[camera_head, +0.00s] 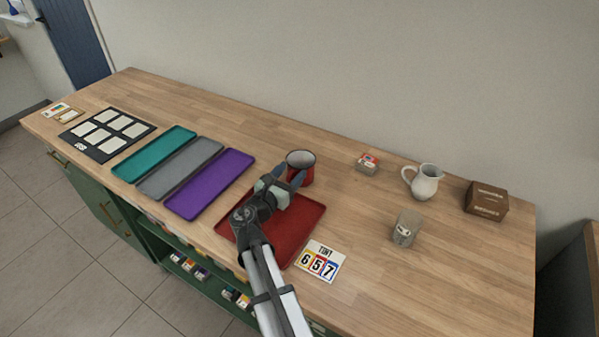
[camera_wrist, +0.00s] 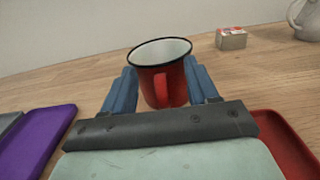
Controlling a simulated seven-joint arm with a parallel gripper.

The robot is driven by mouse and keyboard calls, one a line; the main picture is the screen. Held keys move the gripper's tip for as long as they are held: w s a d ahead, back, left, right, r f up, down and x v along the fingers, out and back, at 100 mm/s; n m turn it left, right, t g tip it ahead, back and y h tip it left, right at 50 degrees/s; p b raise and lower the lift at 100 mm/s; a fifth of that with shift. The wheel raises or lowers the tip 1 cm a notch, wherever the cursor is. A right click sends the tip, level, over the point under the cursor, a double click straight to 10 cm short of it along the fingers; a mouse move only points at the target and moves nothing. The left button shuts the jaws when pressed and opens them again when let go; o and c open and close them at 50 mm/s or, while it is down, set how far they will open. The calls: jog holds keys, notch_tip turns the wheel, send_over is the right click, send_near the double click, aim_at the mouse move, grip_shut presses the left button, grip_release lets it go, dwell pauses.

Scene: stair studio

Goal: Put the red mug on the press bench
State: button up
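The red mug (camera_head: 305,174), with a dark rim and white inside, stands upright on the wooden bench top at the back edge of the red tray (camera_head: 312,213). In the wrist view the mug (camera_wrist: 163,84) has its handle toward me. My gripper (camera_head: 289,176) is open, with its blue fingers apart. In the wrist view the fingers (camera_wrist: 160,85) flank the mug's lower body. I cannot tell whether they touch it. No bench is labelled as the press bench; the wooden bench top (camera_head: 340,192) is the main surface in view.
Teal (camera_head: 154,153), grey (camera_head: 180,168) and purple (camera_head: 209,184) trays lie left. A small box (camera_head: 367,164), white pitcher (camera_head: 424,183), grey tin (camera_head: 406,229) and brown box (camera_head: 486,201) stand right. A number card (camera_head: 320,262) lies by the red tray. The front right is clear.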

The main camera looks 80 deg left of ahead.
grip_shut()
dwell(0.4)
jog(key=shift+r, duration=0.15)
jog(key=shift+r, duration=4.75)
